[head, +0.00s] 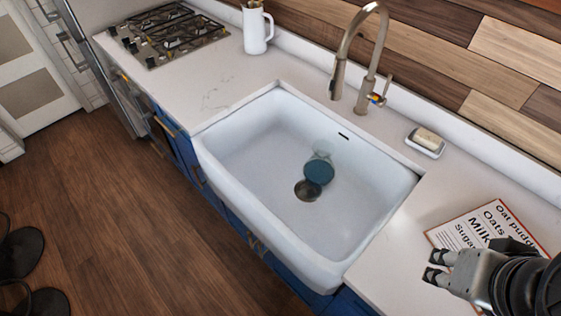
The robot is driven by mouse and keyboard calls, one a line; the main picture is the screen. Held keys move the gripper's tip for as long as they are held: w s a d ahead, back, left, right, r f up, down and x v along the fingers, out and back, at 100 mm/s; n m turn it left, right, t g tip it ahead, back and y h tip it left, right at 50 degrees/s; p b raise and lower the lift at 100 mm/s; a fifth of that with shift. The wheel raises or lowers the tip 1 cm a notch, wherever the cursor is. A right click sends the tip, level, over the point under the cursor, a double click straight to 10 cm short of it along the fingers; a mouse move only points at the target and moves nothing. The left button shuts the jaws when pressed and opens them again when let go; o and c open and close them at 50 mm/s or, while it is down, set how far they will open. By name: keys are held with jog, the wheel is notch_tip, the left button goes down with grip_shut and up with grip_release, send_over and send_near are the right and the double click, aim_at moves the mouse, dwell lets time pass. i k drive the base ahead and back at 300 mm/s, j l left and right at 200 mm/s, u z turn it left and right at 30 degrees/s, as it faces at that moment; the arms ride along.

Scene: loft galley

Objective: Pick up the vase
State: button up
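No thing in view is clearly a vase. A small clear glass vessel (322,152) with a dark blue round end (319,172) is in the white sink, beside the drain; it may be the vase, but I cannot tell. A tall white pitcher-like vessel (256,30) with a handle stands upright at the back of the counter, left of the faucet. My gripper (436,266) is at the lower right, over the counter and the printed sheet. Its fingertips are apart with nothing between them. It is away from both vessels.
The sink (225,170) has raised walls, and a curved faucet (372,60) rises behind it. A soap dish (425,147) and a printed sheet (470,228) are on the right counter. A gas hob (165,32) is at the far left. The counter (215,85) left of the sink is clear.

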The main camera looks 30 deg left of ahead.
aim_at(319, 170)
jog(key=u, duration=0.4)
jog(key=i+j, duration=0.15)
jog(key=j, duration=0.2)
jog(key=i+j+z, duration=0.1)
jog(key=j, duration=0.3)
jog(key=i+j, duration=0.15)
jog(key=j, duration=0.2)
jog(key=i+j+z, duration=0.1)
jog(key=j, duration=0.25)
jog(key=i+j, duration=0.15)
jog(key=j, duration=0.25)
